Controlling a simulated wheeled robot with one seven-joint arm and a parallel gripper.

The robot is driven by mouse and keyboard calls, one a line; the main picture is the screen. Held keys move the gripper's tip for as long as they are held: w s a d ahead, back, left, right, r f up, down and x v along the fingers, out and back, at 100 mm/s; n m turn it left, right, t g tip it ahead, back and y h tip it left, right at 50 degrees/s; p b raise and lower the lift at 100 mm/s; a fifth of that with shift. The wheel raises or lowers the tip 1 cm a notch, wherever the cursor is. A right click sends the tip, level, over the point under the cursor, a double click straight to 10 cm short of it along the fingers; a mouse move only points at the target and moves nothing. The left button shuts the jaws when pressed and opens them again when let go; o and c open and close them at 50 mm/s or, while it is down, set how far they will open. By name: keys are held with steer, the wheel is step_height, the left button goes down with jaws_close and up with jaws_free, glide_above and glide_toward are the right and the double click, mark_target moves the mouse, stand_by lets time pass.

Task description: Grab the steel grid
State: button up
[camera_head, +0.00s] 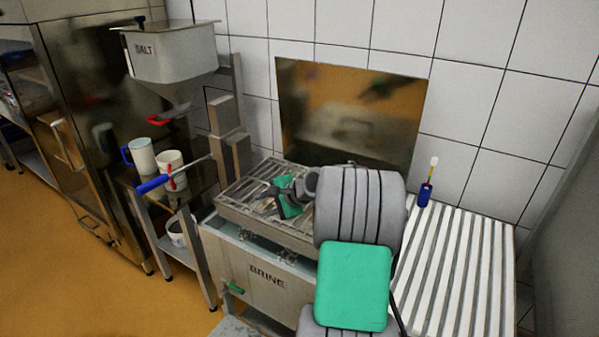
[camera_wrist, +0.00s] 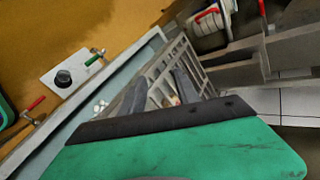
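The steel grid (camera_head: 250,187), a rack of metal bars, lies over the top of the brine tank (camera_head: 262,283). My gripper (camera_head: 272,193) is over the grid's middle, and my arm hides the grid's right part. In the wrist view my gripper's two dark fingers (camera_wrist: 160,88) stand apart and point down at the grid. The grid (camera_wrist: 163,68) shows between and beyond them. A small pale and orange thing shows between the fingers; I cannot tell what it is. I cannot tell whether the fingertips touch the bars.
A blue-handled rod (camera_head: 153,184) sticks out left of the tank. A white slatted surface (camera_head: 463,270) is at the right. A tiled wall and metal panel (camera_head: 345,110) stand behind.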

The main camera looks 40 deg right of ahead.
steer(key=s+d+m+t, duration=0.1)
steer(key=d+m, duration=0.2)
steer(key=d, duration=0.2)
steer(key=s+d+m+t, duration=0.1)
steer(key=d+m, duration=0.1)
steer(key=d, duration=0.4)
steer(key=s+d+m+t+h, duration=0.1)
steer(key=d+m+t, duration=0.1)
steer(key=d, duration=0.3)
steer(key=shift+s+d+m, duration=0.25)
steer(key=shift+s+m, duration=0.1)
steer(key=shift+m, duration=0.45)
steer(key=shift+w+d, duration=0.15)
steer(key=shift+d, duration=0.05)
steer(key=p+x, duration=0.1)
steer(key=x, duration=0.6)
steer(key=shift+w+d+f, duration=0.1)
steer(key=shift+w+d, duration=0.05)
steer(key=shift+w, duration=0.05)
steer(key=shift+c, duration=0.6)
jaws_close()
steer(key=shift+r+p, duration=0.25)
steer(key=shift+p, duration=0.05)
